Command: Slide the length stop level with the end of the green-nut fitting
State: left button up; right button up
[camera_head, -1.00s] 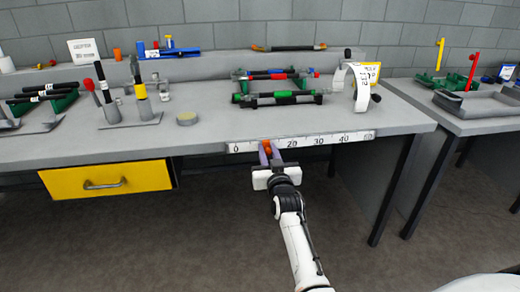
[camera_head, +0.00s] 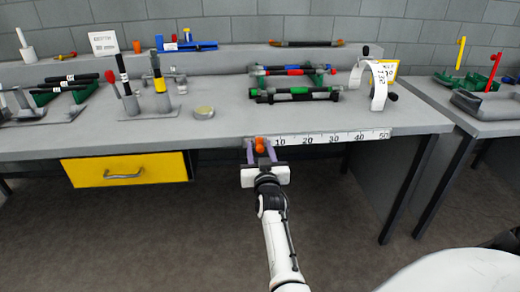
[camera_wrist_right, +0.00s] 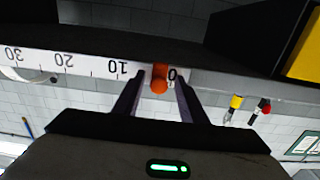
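The orange length stop (camera_head: 260,146) sits on the white ruler (camera_head: 345,137) along the bench's front edge, near its zero end. In the right wrist view the stop (camera_wrist_right: 159,80) is just beside the 0 mark, on the side of the 10. My right gripper (camera_head: 261,152) has one finger on each side of the stop. In the right wrist view its fingers (camera_wrist_right: 160,88) are apart, with small gaps beside the stop. A black fitting with a green nut (camera_head: 299,91) lies level in the front row of the rack behind the ruler. My left gripper is not in view.
Fittings with red (camera_head: 295,71) and blue parts lie behind the green one. A white curved gauge (camera_head: 379,86) stands to the right. A round tin (camera_head: 204,112) and upright tools (camera_head: 160,90) are to the left. The bench top just behind the ruler is clear.

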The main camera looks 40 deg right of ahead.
aim_at(260, 147)
jog(key=shift+r, duration=0.1)
notch_tip(260, 147, up, 10)
jog(key=shift+f+p, duration=0.1)
jog(key=shift+p, duration=0.9)
